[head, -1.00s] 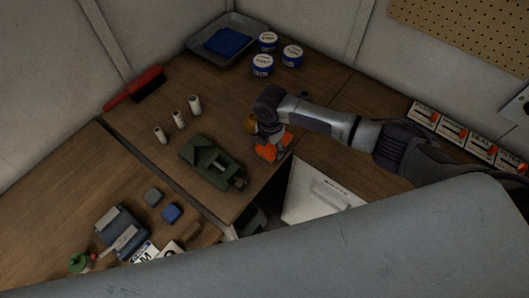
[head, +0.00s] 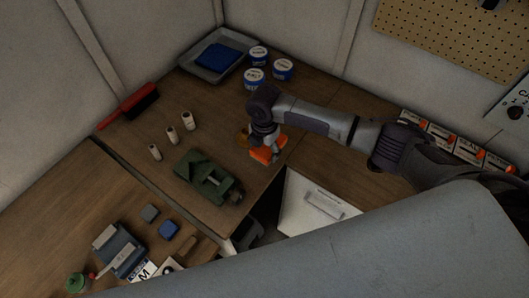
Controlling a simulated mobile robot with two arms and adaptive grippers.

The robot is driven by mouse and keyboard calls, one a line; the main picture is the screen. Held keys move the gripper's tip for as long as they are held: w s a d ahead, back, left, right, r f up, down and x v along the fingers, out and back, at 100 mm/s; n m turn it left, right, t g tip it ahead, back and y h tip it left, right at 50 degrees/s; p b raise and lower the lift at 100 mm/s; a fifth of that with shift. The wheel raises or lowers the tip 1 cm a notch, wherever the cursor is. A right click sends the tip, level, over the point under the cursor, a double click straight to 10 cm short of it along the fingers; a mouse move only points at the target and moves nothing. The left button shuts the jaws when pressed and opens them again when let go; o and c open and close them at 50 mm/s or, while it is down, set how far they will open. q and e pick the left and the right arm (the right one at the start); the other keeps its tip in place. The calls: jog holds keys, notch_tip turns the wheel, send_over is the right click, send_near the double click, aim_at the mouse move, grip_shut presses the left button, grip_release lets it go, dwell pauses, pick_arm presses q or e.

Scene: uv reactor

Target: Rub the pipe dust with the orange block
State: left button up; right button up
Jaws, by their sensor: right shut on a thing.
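My right gripper (head: 267,143) reaches in from the right and points down over the wooden bench. It is shut on the orange block (head: 262,155), which it holds low over the bench, right of the green vise. I cannot tell whether the block touches the bench. A small amber-brown thing (head: 242,138) shows just left of the gripper, partly hidden by it. No dust can be made out. My left gripper is not in view.
The green vise (head: 203,176) sits near the bench's front edge. Blue-and-white tins (head: 254,79) and a grey tray (head: 188,66) with a blue cloth stand at the back. A red brush (head: 128,106) lies far left. A gap opens right of the vise.

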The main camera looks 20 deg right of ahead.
jog(key=shift+r, duration=0.25)
jog(key=shift+r, duration=1.45)
